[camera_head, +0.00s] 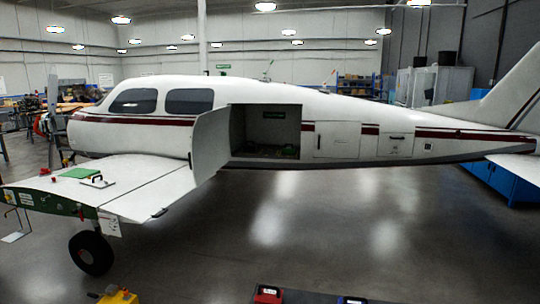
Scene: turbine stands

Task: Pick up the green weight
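I cannot make out a green weight for certain. A flat green piece (81,173) lies on top of the aircraft's wing at the left, beside a small item with a dark handle (97,181). Small greenish shapes (287,150) show on the floor of the open bay in the fuselage, too small to identify. A red object (268,294) and a partly cut-off blue-purple object (352,300) sit on a dark surface at the bottom edge. Neither of my grippers is in view.
A white aircraft (260,95) with a red stripe fills the middle, its bay door (210,145) swung open. A yellow object (118,297) is cut off at the bottom left. Blue cabinets (500,182) stand at the right. The grey floor (330,220) between is clear.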

